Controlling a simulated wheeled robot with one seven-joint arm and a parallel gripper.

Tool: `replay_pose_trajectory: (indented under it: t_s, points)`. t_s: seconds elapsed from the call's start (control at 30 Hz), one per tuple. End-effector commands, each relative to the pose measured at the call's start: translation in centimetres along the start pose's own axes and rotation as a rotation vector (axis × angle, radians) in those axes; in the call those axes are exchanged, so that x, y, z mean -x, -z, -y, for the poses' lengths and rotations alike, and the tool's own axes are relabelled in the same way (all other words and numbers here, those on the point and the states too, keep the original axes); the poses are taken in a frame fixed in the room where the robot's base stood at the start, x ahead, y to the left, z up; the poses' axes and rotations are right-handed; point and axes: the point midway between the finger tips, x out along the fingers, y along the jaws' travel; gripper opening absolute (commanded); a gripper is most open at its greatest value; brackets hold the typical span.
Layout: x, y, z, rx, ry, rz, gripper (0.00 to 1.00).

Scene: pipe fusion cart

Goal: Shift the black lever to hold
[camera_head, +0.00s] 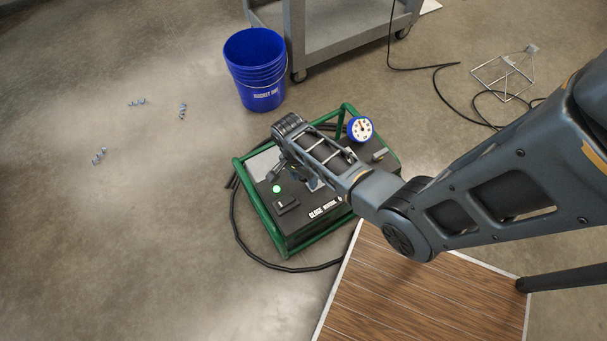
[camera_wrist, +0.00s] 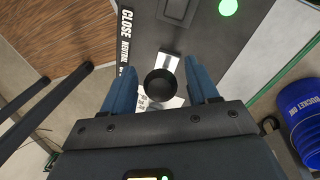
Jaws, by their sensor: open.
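The black lever's round knob (camera_wrist: 160,85) is between the two blue fingers of my gripper (camera_wrist: 160,68) in the wrist view. The fingers are apart, with a visible gap on each side of the knob. A pale metal bracket or slot plate (camera_wrist: 168,62) shows just beyond the knob. The lever belongs to the black control panel in a green tube frame (camera_head: 240,190). The panel label (camera_wrist: 125,35) reads CLOSE, NEUTRAL, and then a word cut off by my finger. I cannot tell which position the lever is at. In the head view my arm hides the lever.
A lit green button (camera_head: 277,189) and a white-faced gauge (camera_head: 360,129) sit on the cart. A blue bucket (camera_head: 256,75) stands behind it, near a grey trolley (camera_head: 335,45). A wooden platform (camera_head: 420,290) lies in front. A black cable runs along the floor. Floor at left is mostly clear.

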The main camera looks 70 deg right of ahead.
Motion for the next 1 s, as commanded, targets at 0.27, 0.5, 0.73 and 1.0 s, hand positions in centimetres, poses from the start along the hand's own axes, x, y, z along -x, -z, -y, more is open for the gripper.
replay_pose_trajectory:
  t_s: [0.27,0.5,0.73,1.0]
  points:
    - [0.04,-0.01,0.01,0.0,0.0,0.0,0.42]
    - [0.04,-0.01,0.01,0.001,0.0,0.0,0.19]
    - [0.05,-0.02,0.0,0.001,0.0,0.0,0.0]
    - [0.18,0.1,-0.1,0.001,0.003,0.011,0.0]
